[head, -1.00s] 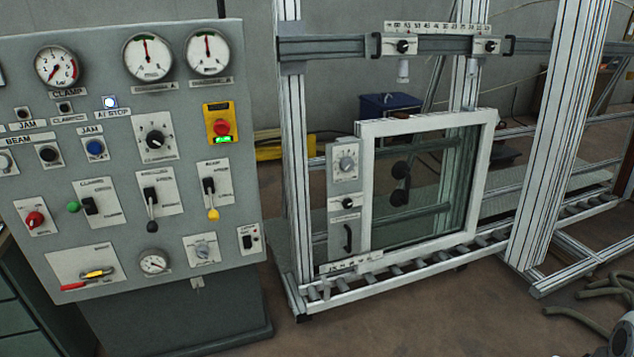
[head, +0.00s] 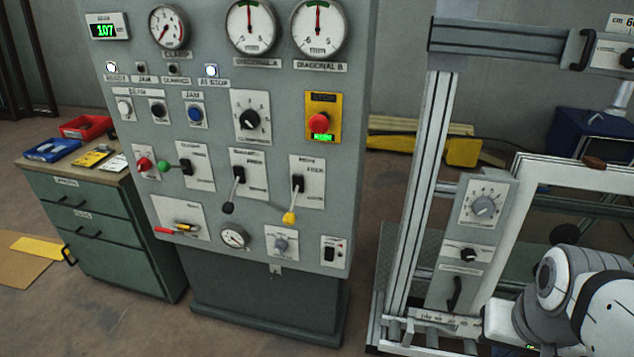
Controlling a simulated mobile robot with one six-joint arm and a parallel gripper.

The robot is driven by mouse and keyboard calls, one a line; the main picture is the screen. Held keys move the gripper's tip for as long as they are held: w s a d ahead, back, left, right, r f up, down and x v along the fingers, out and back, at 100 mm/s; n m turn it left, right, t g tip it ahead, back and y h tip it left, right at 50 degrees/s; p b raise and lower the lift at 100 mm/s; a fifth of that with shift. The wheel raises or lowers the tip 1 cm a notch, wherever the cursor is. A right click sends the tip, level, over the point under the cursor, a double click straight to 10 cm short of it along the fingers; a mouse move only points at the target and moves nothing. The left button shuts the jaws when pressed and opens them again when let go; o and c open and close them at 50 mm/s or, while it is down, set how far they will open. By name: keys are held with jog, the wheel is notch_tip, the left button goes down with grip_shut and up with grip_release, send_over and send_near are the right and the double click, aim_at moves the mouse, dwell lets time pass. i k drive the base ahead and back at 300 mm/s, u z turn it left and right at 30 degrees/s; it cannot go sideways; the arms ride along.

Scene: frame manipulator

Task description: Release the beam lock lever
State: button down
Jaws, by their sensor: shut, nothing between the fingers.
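I cannot tell which lever is the beam lock lever, as no readable label marks it. On the frame, the horizontal beam (head: 500,45) at upper right carries a black handle (head: 582,48) and is cut off by the picture edge. My white and grey arm is at lower right; my gripper's fingers do not show.
A green drawer cabinet (head: 105,230) with red and blue trays stands left of the panel. The upright profile (head: 425,170) and the white-framed window (head: 508,235) stand at right, partly behind my arm. Bare floor shows between panel and frame.

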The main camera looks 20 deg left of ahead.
aim_at(289, 218)
jog(key=u, duration=0.4)
jog(key=i, duration=0.75)
jog(key=u, duration=0.4)
jog(key=k, duration=0.95)
jog(key=u, duration=0.15)
jog(key=i, duration=0.95)
jog(key=z, duration=0.05)
